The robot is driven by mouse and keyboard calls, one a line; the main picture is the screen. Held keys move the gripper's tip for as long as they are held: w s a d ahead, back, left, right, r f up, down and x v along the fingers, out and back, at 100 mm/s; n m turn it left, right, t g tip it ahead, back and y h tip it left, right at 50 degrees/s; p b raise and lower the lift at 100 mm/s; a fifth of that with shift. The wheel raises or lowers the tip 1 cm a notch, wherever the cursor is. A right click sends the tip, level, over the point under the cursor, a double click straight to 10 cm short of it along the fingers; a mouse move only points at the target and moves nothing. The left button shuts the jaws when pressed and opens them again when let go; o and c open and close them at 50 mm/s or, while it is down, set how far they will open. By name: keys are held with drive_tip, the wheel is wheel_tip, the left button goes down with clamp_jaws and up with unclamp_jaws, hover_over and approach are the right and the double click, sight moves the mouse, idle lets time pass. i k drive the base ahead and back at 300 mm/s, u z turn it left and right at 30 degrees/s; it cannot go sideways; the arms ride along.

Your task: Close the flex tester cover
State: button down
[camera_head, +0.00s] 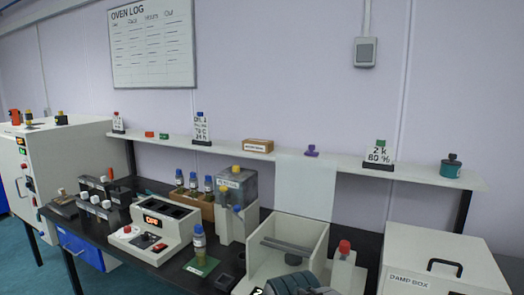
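The likely flex tester is an open-topped beige box (257,262) on the bench, low and right of the middle. Grey bars (287,246) cross its inside. A pale see-through panel (305,187), seemingly its cover, stands upright at the back of the box, so the top is open. A red knob (344,247) sits on a beige part at the box's right side.
A wall shelf (225,149) runs behind the panel, holding signs and small items. The damp box (440,262) stands at right. Left of the tester are a clear-topped container (236,187), a bottle (199,241) on a green mat and a beige instrument (155,228). A dark bench strip shows before the damp box.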

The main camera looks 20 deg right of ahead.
sight(305, 186)
drive_tip(key=z, duration=0.3)
drive_tip(key=i, duration=0.85)
drive_tip(key=z, duration=0.6)
